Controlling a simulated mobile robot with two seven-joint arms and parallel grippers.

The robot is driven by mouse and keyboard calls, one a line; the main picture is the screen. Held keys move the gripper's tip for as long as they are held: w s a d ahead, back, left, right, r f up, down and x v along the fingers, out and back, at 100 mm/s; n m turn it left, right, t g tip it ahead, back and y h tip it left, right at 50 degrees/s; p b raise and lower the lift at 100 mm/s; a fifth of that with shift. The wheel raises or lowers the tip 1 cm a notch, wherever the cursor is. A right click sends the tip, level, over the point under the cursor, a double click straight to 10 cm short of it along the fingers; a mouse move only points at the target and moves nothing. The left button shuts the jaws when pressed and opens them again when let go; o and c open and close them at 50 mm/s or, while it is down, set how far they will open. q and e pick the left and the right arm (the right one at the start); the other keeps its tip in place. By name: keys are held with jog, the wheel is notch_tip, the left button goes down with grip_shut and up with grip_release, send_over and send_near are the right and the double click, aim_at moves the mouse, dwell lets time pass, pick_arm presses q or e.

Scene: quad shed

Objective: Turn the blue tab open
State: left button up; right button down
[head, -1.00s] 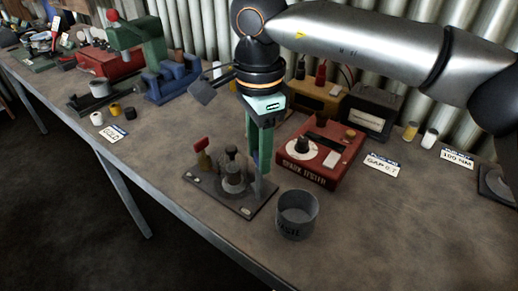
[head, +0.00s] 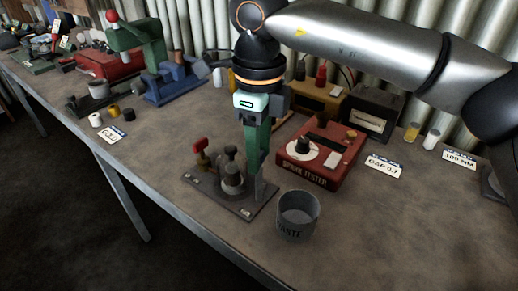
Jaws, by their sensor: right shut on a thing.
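A small dark fixture plate (head: 210,190) lies near the front edge of the bench. It carries a grey metal clamp body (head: 232,178) in its middle and a red tab (head: 200,145) on a post at its left. My right gripper (head: 258,182), with green fingers, points down at the plate's right side, opposite the red tab. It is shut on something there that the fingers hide. No blue tab shows in the open; that spot is where it would be covered. My left gripper is not in view.
A grey waste cup (head: 297,216) stands close to the right of the fixture. A red spark tester (head: 318,155) sits behind it, with a yellow box (head: 318,98) and a dark meter (head: 370,112) further back. The bench front right is clear.

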jog(key=shift+m, duration=0.5)
jog(key=shift+c, duration=2.2)
grip_release()
notch_tip(320, 180, up, 12)
jog(key=p, duration=0.2)
jog(key=shift+r, duration=0.25)
